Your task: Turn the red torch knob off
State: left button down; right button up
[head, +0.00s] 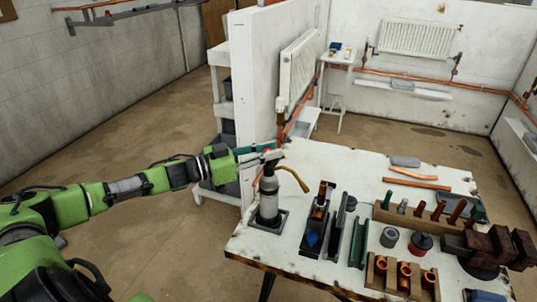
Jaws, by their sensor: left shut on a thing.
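The torch (268,198) stands upright on a dark square base at the left side of the white workbench. It has a grey cylinder body and a brass burner tube (294,177) bending to the right. The red knob (269,151) shows only as a small bit of red at the torch top, mostly hidden by the jaws. My left gripper (268,155) reaches in from the left and is shut on the knob at the top of the torch. My right gripper is not in view.
The white workbench (333,160) holds dark channels, a wooden rack of copper fittings (401,277), a row of upright tools and a dark vise (495,247). A white partition wall (255,80) stands behind my left gripper. Brown floor is clear at left.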

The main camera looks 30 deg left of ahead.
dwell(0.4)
pick_arm(q)
jog(key=c, duration=1.8)
grip_release()
jog(key=shift+d, duration=0.1)
jog(key=shift+o, duration=0.2)
jog(key=v, duration=0.7)
jog(key=shift+s, duration=0.2)
